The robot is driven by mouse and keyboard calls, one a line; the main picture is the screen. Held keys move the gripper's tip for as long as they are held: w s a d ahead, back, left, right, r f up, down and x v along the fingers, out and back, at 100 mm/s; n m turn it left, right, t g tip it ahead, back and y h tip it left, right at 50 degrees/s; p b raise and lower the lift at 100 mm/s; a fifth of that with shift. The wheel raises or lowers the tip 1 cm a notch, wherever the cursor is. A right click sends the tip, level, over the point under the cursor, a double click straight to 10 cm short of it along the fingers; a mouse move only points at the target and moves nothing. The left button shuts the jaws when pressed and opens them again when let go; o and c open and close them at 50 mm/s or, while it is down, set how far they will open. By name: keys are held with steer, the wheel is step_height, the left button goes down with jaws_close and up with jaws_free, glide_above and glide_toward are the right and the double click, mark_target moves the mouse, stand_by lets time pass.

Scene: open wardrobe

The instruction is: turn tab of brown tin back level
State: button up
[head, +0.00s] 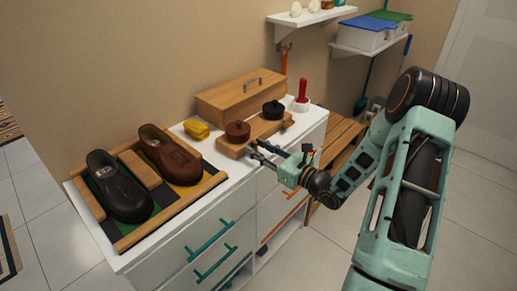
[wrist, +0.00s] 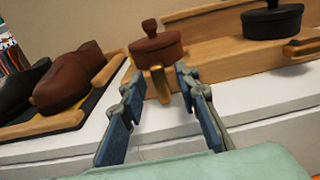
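The brown tin (head: 237,131), round with a knobbed lid, sits on a wooden stand (head: 268,129) on the white cabinet top. In the wrist view the brown tin (wrist: 158,47) is straight ahead, and its yellowish tab (wrist: 160,84) hangs steeply down at its front. My gripper (head: 256,150) is in front of the tin. In the wrist view my gripper (wrist: 160,92) is open, with a finger on each side of the tab and gaps visible. A black tin (head: 273,109) stands on the same stand; in the wrist view its tab (wrist: 304,47) sticks out roughly level.
A wooden box (head: 242,92) with a handle stands behind the tins. A yellow object (head: 196,129) lies left of the stand. A wooden tray (head: 130,238) with black and brown shoes fills the left. A red-handled item (head: 302,92) stands at right.

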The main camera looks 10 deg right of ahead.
jaws_close()
